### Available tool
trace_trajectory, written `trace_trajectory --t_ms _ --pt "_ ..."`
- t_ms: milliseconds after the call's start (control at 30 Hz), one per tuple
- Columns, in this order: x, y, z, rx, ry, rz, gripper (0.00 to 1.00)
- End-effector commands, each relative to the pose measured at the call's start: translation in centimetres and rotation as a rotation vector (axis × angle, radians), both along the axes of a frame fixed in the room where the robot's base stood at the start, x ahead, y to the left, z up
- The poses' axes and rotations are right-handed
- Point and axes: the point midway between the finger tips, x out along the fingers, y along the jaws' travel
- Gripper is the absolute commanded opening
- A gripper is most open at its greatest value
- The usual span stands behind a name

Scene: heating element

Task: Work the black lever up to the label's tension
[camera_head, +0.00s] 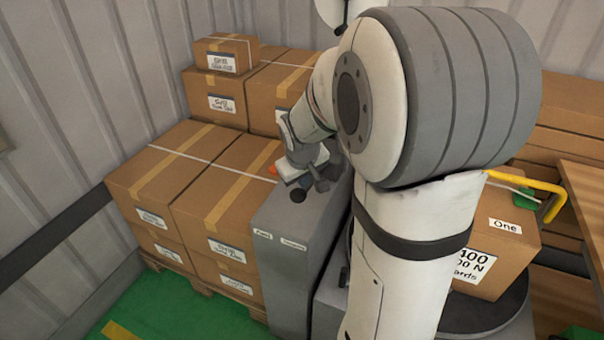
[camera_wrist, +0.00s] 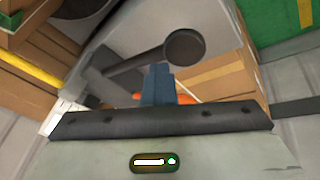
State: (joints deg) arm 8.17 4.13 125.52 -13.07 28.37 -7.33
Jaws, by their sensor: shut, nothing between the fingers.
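The black lever (camera_wrist: 184,47) shows in the wrist view as a shaft with a round knob, running from a grey block at the left. In the head view its black knob (camera_head: 298,196) stands at the top front of a grey cabinet (camera_head: 290,255). My gripper (camera_wrist: 158,72) has its blue fingers shut and empty. In the wrist view the fingertips are just below the lever's shaft; I cannot tell whether they touch it. In the head view my gripper (camera_head: 304,181) is close beside the knob. The label (camera_head: 475,268) on a carton at right is partly hidden; "400" and "00 N" can be read.
An orange part (camera_head: 272,169) sits on the cabinet top near my gripper. Stacked, strapped cartons (camera_head: 190,178) stand close left and behind. A yellow handle with a green part (camera_head: 550,207) is by the labelled carton. Green floor (camera_head: 165,305) is open at front left.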

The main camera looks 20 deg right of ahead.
Motion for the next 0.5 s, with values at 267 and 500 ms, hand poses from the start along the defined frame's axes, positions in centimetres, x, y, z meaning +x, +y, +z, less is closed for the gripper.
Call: trace_trajectory --t_ms 267,500 --pt "-0.22 0.16 -0.51 0.001 0.004 0.000 0.00" --pt "-0.31 0.25 -0.78 0.001 0.005 0.000 0.00"
